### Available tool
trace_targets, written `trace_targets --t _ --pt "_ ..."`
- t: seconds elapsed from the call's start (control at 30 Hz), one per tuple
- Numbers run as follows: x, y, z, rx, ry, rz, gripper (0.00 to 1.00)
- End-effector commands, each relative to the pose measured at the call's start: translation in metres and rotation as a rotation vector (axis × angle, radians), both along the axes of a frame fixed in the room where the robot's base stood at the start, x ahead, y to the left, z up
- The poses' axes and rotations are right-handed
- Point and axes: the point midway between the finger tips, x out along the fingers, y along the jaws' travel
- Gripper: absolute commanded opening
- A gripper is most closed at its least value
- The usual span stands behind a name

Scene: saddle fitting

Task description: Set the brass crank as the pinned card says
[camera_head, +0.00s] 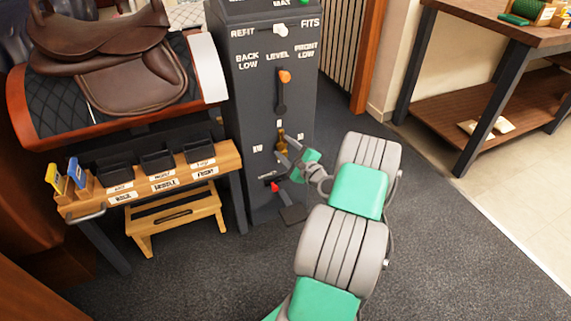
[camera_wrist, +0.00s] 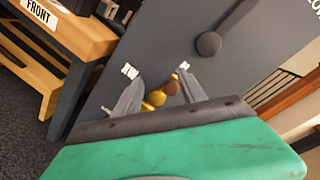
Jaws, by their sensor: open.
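The brass crank (camera_head: 281,143) is on the front of a dark grey panel cabinet (camera_head: 243,92), low down among small white marks that are partly hidden. In the wrist view, the crank (camera_wrist: 157,97) shows as a rounded brass piece between my two grey fingers. My gripper (camera_head: 279,147) is open, with one finger on each side of the crank; I cannot tell whether either finger touches it. The gripper body hides the lower part of the crank. I cannot make out the pinned card in either view.
Above the crank are an orange-knobbed lever (camera_head: 285,77) marked back low, level, front low, and a white knob (camera_head: 281,30) between refit and fits. Left stand a wooden bench (camera_head: 223,157) with labelled bins and a saddle (camera_head: 110,60). Open floor lies right, before a workbench (camera_head: 480,22).

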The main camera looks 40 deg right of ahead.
Motion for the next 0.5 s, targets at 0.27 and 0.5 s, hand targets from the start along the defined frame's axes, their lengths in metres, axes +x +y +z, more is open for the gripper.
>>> trace_targets --t 0.27,0.5 --pt "-0.001 -0.035 -0.019 0.107 -0.085 -0.091 0.48" --pt "0.043 -0.044 -0.019 0.106 -0.082 -0.090 0.48"
